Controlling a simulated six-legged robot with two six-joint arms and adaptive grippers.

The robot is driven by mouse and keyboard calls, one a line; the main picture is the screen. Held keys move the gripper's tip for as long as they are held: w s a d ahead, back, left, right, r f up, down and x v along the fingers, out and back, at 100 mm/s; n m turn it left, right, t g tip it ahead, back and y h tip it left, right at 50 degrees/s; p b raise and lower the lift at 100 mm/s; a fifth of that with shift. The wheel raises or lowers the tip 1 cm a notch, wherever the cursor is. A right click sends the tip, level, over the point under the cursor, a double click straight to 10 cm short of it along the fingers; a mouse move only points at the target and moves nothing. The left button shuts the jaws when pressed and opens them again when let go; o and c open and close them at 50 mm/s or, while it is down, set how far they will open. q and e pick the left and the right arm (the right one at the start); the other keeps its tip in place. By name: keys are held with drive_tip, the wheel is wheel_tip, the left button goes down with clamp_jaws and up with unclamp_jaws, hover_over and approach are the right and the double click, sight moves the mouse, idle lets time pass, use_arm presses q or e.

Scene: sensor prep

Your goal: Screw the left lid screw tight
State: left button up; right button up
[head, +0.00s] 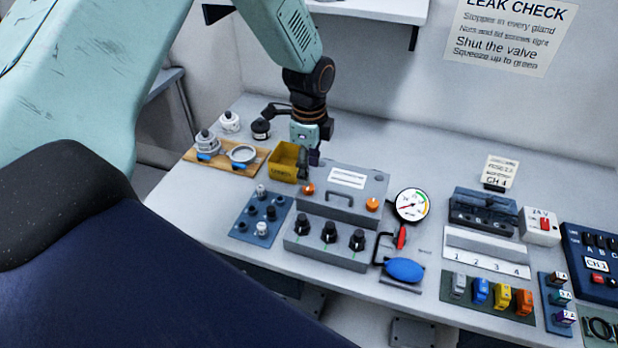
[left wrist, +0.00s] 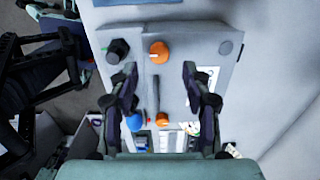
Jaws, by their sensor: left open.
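The grey box lid (head: 345,178) carries two orange screws. The left lid screw (head: 308,188) is at its left front corner; the right one (head: 372,204) is at its right front corner. My left gripper (head: 308,164) hangs pointing down just behind and above the left screw. In the left wrist view the open, empty fingers (left wrist: 160,72) are spread to either side, with the left screw (left wrist: 159,52) just beyond the gap between the tips and the right screw (left wrist: 162,119) farther back between the fingers. No contact with the screw is visible. My right gripper is not in view.
Black gland knobs (head: 330,230) line the box front. A yellow bin (head: 284,160) stands close left of the gripper. A gauge (head: 411,206), red valve handle (head: 401,237) and blue squeeze bulb (head: 404,270) are to the right. A blue plate (head: 243,222) with fittings lies left.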

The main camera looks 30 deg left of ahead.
use_arm(q)
wheel_tip(320, 180, up, 7)
idle(0.3)
drive_tip(key=shift+s+f, duration=0.1)
idle(0.4)
